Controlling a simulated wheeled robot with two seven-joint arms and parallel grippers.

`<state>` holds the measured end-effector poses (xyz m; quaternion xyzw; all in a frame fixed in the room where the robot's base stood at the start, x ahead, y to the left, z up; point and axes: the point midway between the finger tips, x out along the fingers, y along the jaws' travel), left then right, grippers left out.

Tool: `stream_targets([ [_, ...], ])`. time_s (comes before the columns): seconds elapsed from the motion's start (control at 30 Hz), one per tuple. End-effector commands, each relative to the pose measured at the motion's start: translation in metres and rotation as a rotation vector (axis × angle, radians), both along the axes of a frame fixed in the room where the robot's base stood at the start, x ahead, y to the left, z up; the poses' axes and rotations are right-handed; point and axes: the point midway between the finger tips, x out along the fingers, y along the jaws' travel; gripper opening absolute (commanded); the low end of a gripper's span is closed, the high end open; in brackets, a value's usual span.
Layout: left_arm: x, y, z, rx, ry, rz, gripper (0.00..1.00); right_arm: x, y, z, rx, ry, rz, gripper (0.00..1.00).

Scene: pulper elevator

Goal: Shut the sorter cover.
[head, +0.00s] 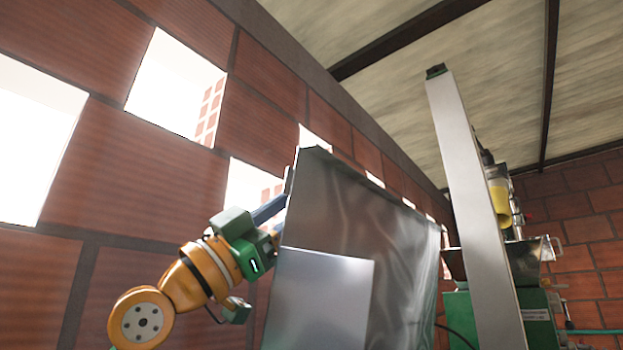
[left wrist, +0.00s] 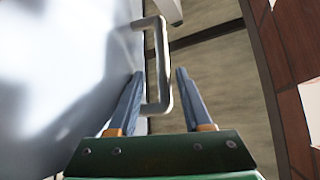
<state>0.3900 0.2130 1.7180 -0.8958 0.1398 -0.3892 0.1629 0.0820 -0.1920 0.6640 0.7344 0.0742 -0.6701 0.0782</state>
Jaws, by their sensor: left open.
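The sorter cover (head: 350,215) is a large shiny metal sheet standing raised, near upright, in the middle of the head view. In the left wrist view the cover (left wrist: 55,70) fills the left side, with a grey bar handle (left wrist: 165,65) on its edge. My left gripper (head: 280,205) is at the cover's left edge, its fingertips partly hidden behind it. In the left wrist view the gripper (left wrist: 160,78) is open, with the handle's bar between its two blue fingers; whether they touch it I cannot tell. My right gripper is out of view.
A brick wall (head: 130,170) with bright openings runs close behind my left arm. A tall grey metal post (head: 475,200) stands right of the cover. Green machinery (head: 540,320) with a metal hopper is at the far right.

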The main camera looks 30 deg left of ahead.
Motion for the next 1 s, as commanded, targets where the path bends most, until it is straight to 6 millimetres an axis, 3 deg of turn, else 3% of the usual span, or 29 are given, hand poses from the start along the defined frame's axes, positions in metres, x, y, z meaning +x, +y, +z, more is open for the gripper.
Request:
stream_targets([
  [0.03,0.0058,-0.0033,0.0116,0.0,0.003,-0.002,0.5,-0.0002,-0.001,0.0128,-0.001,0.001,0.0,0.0],
  [0.1,0.0115,-0.0059,0.0146,-0.001,0.004,-0.001,0.5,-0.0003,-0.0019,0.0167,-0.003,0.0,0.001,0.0],
  [0.4,0.0153,-0.0074,0.0127,-0.002,0.003,-0.001,0.47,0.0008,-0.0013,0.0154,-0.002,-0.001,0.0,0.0],
  [0.57,0.0151,-0.0072,0.0128,-0.003,0.003,-0.001,0.04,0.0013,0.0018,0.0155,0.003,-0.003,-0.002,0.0],
  [0.6,0.0149,-0.0072,0.0129,-0.003,0.003,-0.001,0.0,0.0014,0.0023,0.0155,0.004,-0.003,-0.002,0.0],
  [1.0,0.0143,-0.0069,0.0136,-0.004,0.0,-0.002,0.0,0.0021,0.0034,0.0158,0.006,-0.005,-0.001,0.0],
])
